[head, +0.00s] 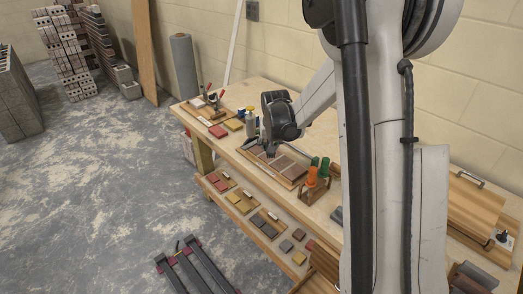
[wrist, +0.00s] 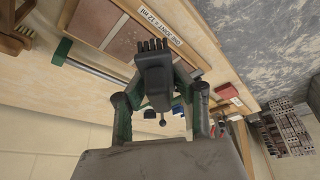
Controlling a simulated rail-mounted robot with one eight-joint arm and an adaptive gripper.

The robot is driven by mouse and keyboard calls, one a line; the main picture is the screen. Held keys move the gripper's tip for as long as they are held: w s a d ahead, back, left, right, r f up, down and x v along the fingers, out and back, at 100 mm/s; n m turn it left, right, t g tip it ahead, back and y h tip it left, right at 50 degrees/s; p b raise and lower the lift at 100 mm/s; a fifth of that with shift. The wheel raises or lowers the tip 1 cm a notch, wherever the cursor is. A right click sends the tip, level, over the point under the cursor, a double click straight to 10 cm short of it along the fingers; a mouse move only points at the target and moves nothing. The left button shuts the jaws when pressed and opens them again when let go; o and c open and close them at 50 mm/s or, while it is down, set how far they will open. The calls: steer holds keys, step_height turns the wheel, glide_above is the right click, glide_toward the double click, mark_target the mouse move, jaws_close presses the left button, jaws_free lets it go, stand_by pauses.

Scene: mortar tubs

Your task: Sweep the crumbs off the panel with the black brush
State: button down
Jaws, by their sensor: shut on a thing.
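The panel (head: 292,183) lies on the workbench in the head view, a wooden-edged board with brown and reddish tiles. In the wrist view the panel (wrist: 135,58) fills the upper left, with a label strip reading about a 12 mm joint. The black brush (wrist: 153,72) is between the fingers of my gripper (wrist: 158,100), its bristles pointing up in the picture toward the panel's edge. My gripper is shut on the brush. In the head view my gripper is small and dark above the panel's far-left end. I cannot make out crumbs or whether the bristles touch the panel.
Orange (head: 312,176) and green (head: 324,166) handled tools stand by the panel's right end. A lower shelf (head: 232,197) holds more coloured samples. The floor in front has dark rails (head: 190,266).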

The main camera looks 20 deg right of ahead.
steer(key=m+p, duration=0.2)
glide_above(277, 158)
steer(key=s+a, duration=0.1)
steer(key=f, duration=0.1)
steer(key=shift+h, duration=0.3)
steer(key=shift+d+f+b, duration=0.15)
steer(key=shift+f+b, duration=0.8)
steer(key=shift+f, duration=2.1)
steer(key=shift+f+b, duration=1)
